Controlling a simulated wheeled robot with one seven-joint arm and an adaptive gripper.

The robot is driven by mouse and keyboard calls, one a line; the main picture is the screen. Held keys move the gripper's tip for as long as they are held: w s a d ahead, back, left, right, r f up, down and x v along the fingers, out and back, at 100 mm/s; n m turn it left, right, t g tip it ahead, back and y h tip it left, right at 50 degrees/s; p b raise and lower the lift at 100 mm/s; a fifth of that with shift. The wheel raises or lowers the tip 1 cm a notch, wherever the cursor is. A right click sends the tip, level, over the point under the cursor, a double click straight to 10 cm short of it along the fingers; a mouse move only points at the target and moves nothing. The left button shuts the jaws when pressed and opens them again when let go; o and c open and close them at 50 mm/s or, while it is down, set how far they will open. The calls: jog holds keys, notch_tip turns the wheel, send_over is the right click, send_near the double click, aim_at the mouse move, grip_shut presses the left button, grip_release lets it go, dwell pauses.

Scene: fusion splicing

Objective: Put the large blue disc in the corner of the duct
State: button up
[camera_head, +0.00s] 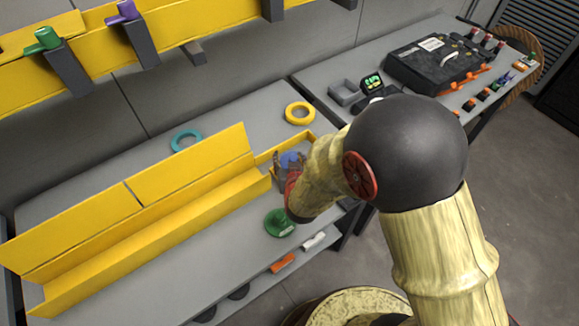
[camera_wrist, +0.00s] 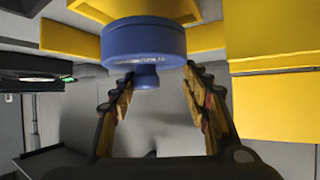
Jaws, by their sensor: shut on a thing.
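The large blue disc (camera_wrist: 145,40), with a smaller blue knob under it, is at my fingertips in the wrist view. It also shows partly in the head view (camera_head: 291,159), at the right end of the yellow duct (camera_head: 150,232), by its short corner section (camera_head: 268,155). My gripper (camera_head: 287,176) is shut on the blue disc; its fingers also show in the wrist view (camera_wrist: 160,78). Yellow duct walls lie behind and beside the disc there. Whether the disc touches the duct is unclear. My arm hides part of the corner.
A yellow ring (camera_head: 300,113) and a teal ring (camera_head: 186,140) lie behind the duct. A green disc (camera_head: 280,222) lies in front of it. Orange (camera_head: 283,263) and white (camera_head: 314,241) pieces lie near the front edge. A black case (camera_head: 435,65) stands on the right-hand table.

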jog(key=shift+w+f, duration=0.3)
jog(key=shift+f, duration=0.05)
jog(key=shift+w+d+f+b, duration=0.15)
jog(key=shift+f+b, duration=0.35)
jog(key=shift+f, duration=0.4)
jog(key=shift+w+a+f+b, duration=0.15)
jog(key=shift+f+b, duration=0.3)
jog(key=shift+f, duration=0.4)
jog(key=shift+d, duration=0.1)
jog(key=shift+f, duration=0.2)
jog(key=o, duration=1.2)
jog(key=shift+r, duration=0.15)
